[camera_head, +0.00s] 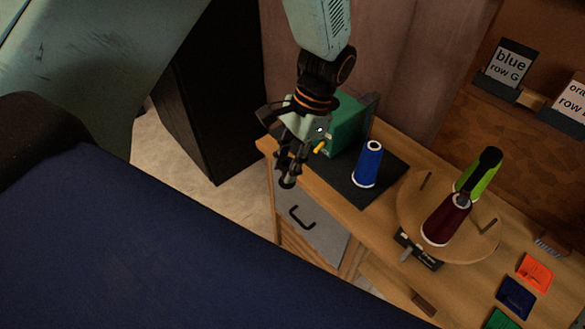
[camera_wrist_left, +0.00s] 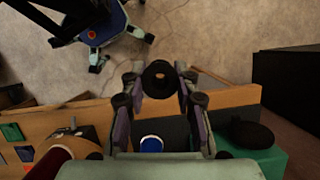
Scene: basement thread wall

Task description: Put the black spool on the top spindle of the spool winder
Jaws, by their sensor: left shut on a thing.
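My left gripper (camera_head: 287,178) hangs over the left end of the bench, left of the blue spool. In the left wrist view my gripper (camera_wrist_left: 160,80) is shut on the black spool (camera_wrist_left: 160,68), seen end-on with its hole showing. In the head view the spool is hard to tell from the dark fingers. The spool winder, as far as I can tell, is the round wooden disc (camera_head: 411,211) with short dark spindles. A maroon spool (camera_head: 446,220) and a green spool (camera_head: 483,184) stand on it, with a dark post-like part between them. My right gripper is not in view.
A blue spool (camera_head: 369,164) stands on a dark mat (camera_head: 349,190) beside a green box (camera_head: 346,134). Small coloured trays, including an orange one (camera_head: 535,271), lie right of the disc. Label cards (camera_head: 511,62) stand behind. A tall black cabinet (camera_head: 215,90) is at the left.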

